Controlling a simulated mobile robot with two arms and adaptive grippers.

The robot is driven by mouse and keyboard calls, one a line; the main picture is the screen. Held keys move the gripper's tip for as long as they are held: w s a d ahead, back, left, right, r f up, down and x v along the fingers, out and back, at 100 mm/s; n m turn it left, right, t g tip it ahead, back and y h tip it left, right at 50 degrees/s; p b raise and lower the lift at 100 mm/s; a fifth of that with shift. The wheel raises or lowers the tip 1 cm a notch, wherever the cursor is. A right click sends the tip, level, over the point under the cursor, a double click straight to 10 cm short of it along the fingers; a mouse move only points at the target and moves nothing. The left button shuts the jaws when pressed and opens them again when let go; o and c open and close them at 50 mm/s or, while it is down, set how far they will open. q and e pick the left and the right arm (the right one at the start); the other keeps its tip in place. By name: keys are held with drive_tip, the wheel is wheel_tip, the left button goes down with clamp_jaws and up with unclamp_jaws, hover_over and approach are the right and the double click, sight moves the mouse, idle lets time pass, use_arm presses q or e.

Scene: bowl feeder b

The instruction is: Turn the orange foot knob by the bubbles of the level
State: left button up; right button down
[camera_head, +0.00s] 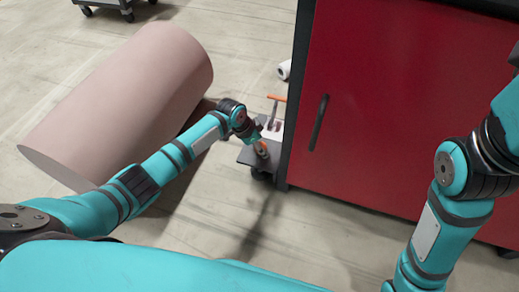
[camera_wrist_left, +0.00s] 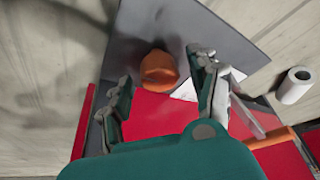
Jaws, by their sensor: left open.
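The orange foot knob (camera_wrist_left: 158,68) shows in the left wrist view, at a dark grey plate (camera_wrist_left: 225,35). My left gripper (camera_wrist_left: 161,72) is open, with one finger on either side of the knob in this view. I cannot tell whether a finger touches it. In the head view an orange part (camera_head: 262,147) shows beside my left gripper (camera_head: 257,141), low at the cabinet's left side. I cannot make out the level's bubbles in either view. My right gripper is outside the frames.
A red cabinet (camera_head: 390,100) with a dark handle stands right of my left gripper. A large pinkish cylinder (camera_head: 130,95) lies to the left. A white roll (camera_head: 284,70) lies behind the plate. An orange bar (camera_head: 277,98) stands above the plate. The floor in front is clear.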

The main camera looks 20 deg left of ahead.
use_arm(q)
drive_tip(key=shift+f, duration=0.15)
drive_tip(key=c, duration=1.1)
